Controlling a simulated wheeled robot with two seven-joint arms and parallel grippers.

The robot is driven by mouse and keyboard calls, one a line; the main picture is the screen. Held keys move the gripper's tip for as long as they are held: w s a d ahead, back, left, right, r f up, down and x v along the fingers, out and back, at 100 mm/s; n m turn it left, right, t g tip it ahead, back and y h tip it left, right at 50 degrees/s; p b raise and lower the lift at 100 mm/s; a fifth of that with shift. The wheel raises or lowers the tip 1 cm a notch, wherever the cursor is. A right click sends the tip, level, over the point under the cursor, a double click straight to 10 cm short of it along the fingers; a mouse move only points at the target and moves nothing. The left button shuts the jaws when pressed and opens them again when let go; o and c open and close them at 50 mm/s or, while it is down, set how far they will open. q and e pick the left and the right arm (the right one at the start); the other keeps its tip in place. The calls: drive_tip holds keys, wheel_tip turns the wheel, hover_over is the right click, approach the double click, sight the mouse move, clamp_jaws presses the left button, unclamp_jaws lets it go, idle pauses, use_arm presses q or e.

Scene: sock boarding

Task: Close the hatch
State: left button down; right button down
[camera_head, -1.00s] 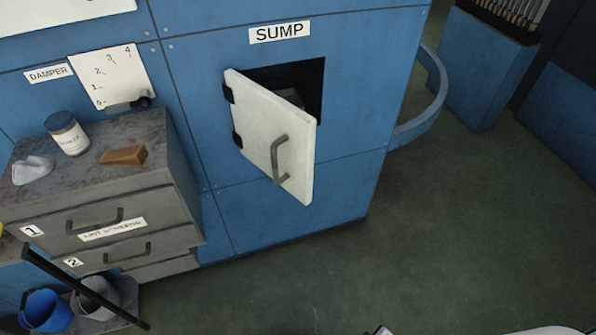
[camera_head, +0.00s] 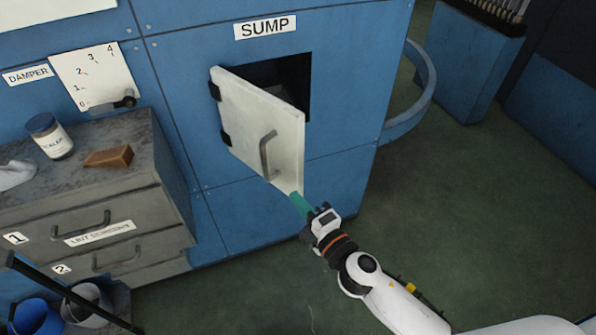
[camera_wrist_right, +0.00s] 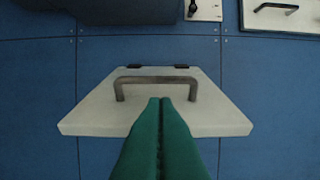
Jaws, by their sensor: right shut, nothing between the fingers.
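The white hatch (camera_head: 257,128) under the SUMP label stands partly open, swung out from the dark opening (camera_head: 285,84) in the blue wall. Its hinges are on its left edge and a grey bar handle (camera_head: 268,157) is on its outer face. My right gripper (camera_head: 300,203) has green fingers, shut and empty, at the hatch's lower right corner. In the right wrist view the hatch (camera_wrist_right: 88,112) shows its handle (camera_wrist_right: 155,80), and the fingertips (camera_wrist_right: 166,103) lie in front of its face, just short of the handle. I cannot tell whether they touch it. My left gripper is not in view.
A grey drawer cabinet (camera_head: 155,205) with a jar (camera_head: 50,137) and a brown block (camera_head: 108,157) on top stands at left. Buckets (camera_head: 88,300) sit below it. A curved blue rail (camera_head: 425,95) is right of the wall. The green floor (camera_head: 470,200) at right is clear.

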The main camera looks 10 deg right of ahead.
sight(299, 175)
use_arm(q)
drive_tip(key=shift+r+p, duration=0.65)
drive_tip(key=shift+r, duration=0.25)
use_arm(e)
drive_tip(key=shift+w+d, duration=0.15)
drive_tip(key=shift+w, duration=1.1)
drive_tip(key=shift+w+d, duration=0.2)
drive_tip(key=shift+w, duration=1.1)
drive_tip(key=shift+w+d, duration=0.15)
drive_tip(key=shift+w, duration=1.1)
drive_tip(key=shift+d, duration=0.1)
